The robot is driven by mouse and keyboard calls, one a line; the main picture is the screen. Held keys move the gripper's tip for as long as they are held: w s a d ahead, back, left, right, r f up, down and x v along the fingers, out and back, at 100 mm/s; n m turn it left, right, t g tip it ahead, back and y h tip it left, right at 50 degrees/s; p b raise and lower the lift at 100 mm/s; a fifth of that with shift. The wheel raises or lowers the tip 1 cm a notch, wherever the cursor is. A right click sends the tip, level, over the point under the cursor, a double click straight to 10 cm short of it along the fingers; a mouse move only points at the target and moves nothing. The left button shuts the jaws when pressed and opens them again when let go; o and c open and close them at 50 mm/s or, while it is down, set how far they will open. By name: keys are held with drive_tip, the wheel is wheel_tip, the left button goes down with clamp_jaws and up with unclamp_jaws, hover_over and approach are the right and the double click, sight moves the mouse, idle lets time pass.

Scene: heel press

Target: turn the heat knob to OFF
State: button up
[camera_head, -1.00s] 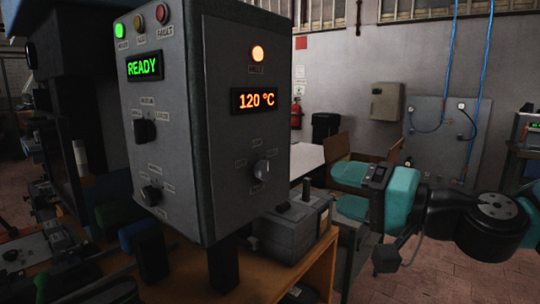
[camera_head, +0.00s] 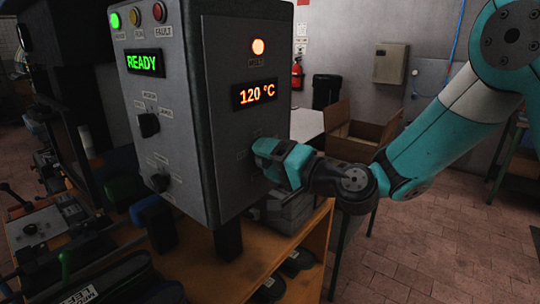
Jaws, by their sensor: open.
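The grey control box (camera_head: 225,130) stands at the left of centre. The heat knob on its right face is hidden behind my gripper. My gripper (camera_head: 268,156), with teal fingers, is at the lower part of that face, where the knob was seen before. Its jaws are open. I cannot tell whether they touch the knob or stand around it. Above it, the orange display (camera_head: 256,95) reads 120 °C and the round orange lamp (camera_head: 258,47) is lit.
On the left face, a green display (camera_head: 144,63) reads READY, with two black knobs below, the upper knob (camera_head: 148,126) and the lower knob (camera_head: 160,182). A wooden bench (camera_head: 225,278) lies under the box. A cardboard box (camera_head: 355,130) stands behind my arm.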

drive_tip(key=c, duration=0.9)
drive_tip(key=shift+f+b, duration=0.1)
drive_tip(key=shift+b, duration=0.3)
drive_tip(key=n+b, duration=0.2)
drive_tip(key=shift+f+b, duration=0.15)
drive_tip(key=shift+b, duration=0.25)
drive_tip(key=n+b, duration=0.3)
drive_tip(key=b, duration=0.2)
drive_tip(key=shift+f+b, duration=0.1)
drive_tip(key=shift+b, duration=0.25)
drive_tip(key=n+b, duration=0.4)
drive_tip(key=b, duration=0.2)
drive_tip(key=shift+s, duration=0.1)
drive_tip(key=shift+r+n+b, duration=0.3)
drive_tip(key=shift+n+b, duration=0.6)
drive_tip(key=shift+b, duration=0.2)
drive_tip(key=shift+r, duration=0.1)
